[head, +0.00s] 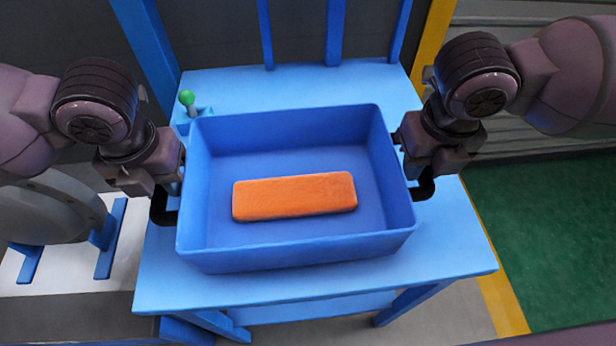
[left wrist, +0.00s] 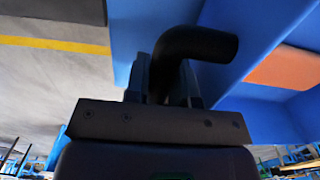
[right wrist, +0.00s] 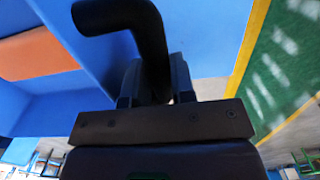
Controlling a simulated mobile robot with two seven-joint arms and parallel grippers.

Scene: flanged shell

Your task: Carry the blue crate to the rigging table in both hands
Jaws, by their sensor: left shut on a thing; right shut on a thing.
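The blue crate (head: 300,252) is in the middle of the head view, over a light blue table (head: 455,245). I cannot tell whether it rests on the tabletop or hangs just above it. An orange block (head: 295,196) lies flat inside it. My left gripper (head: 165,190) is shut on the black handle at the crate's left side; the left wrist view shows this handle (left wrist: 195,45) between the fingers. My right gripper (head: 415,170) is shut on the black handle at the right side, which shows in the right wrist view (right wrist: 125,15). The crate looks about level.
A green-knobbed lever (head: 187,98) stands on the table behind the crate's left corner. Blue uprights (head: 334,30) rise at the back. A grey rounded object (head: 50,210) on blue feet stands at the left. Green floor (head: 550,230) with a yellow line lies at the right.

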